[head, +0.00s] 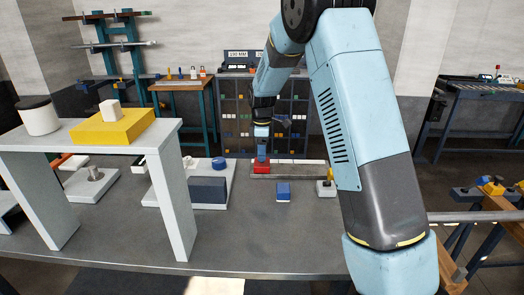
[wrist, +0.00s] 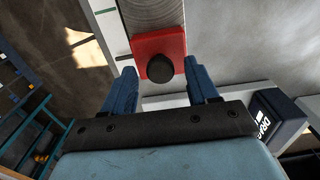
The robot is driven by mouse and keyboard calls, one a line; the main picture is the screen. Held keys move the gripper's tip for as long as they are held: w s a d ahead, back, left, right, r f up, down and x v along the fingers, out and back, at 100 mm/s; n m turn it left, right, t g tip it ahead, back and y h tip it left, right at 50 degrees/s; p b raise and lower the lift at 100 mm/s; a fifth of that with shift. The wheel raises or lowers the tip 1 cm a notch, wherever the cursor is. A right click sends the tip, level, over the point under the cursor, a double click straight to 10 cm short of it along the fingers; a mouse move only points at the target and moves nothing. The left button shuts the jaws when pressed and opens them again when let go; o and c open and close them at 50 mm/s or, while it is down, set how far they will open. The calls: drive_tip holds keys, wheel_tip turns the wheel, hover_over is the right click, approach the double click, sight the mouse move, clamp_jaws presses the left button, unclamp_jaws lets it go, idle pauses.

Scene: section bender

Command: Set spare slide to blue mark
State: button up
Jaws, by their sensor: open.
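A red slide (head: 261,168) with a black round knob sits at the left end of a long grey rail (head: 290,168) on the bench. The slide (wrist: 160,45) and its knob also show in the wrist view, with the grey rail (wrist: 150,12) running upward. My gripper (head: 262,156) is over the slide in the head view. In the wrist view my gripper (wrist: 162,84) is open, its blue fingers apart on either side of the knob's end. Contact cannot be told. A green line shows on the white strip beside the rail. I cannot make out a blue mark.
A blue-and-white block (head: 283,192) lies in front of the rail. A small block with yellow (head: 325,186) stands at the rail's right end. A grey shelf (head: 70,133) carrying a yellow block (head: 112,127) stands left. The front bench middle is clear.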

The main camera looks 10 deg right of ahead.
clamp_jaws()
idle(0.3)
